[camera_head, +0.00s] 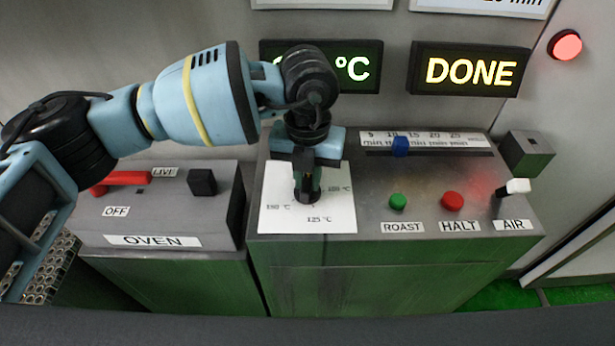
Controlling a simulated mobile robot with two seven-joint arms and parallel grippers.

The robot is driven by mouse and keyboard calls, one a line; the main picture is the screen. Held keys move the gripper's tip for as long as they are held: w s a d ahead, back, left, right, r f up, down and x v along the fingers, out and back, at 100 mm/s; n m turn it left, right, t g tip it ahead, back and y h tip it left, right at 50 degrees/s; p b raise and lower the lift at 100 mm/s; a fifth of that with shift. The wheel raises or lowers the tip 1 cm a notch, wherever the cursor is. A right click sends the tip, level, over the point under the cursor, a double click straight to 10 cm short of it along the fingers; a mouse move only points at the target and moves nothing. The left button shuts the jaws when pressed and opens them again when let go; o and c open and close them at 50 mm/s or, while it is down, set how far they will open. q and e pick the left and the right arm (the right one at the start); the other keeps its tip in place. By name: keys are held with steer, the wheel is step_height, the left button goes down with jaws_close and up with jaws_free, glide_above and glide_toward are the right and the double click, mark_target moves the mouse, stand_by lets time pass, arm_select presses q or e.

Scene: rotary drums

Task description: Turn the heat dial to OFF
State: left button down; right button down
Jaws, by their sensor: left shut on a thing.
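My left gripper (306,190) reaches in from the left and points down over the white dial plate (335,215). It is shut on the dark heat dial (307,198), which stands on that plate. The gripper and wrist hide most of the dial, so I cannot tell where it points. Temperature marks, among them 125 °C, show on the plate around it; I see no OFF mark on the part that shows. A lit display (351,68) behind ends in °C, its digits mostly hidden by my wrist. My right gripper is not in view.
Left is the OVEN box with a red lever (128,178) and a black knob (202,182). Right of the dial are a green ROAST button (397,201), a red HALT button (452,201), a white AIR switch (518,187) and a blue slider (400,146). A display (469,71) reads DONE.

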mark_target(307, 181)
arm_select(q)
steer(key=shift+n, duration=1.1)
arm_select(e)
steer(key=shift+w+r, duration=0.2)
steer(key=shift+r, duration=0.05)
arm_select(q)
steer(key=c, duration=1.4)
jaws_free()
steer(key=shift+o, duration=0.2)
steer(key=shift+r, duration=0.1)
step_height(307, 181, up, 8)
steer(key=shift+f, duration=0.15)
steer(key=shift+f, duration=0.1)
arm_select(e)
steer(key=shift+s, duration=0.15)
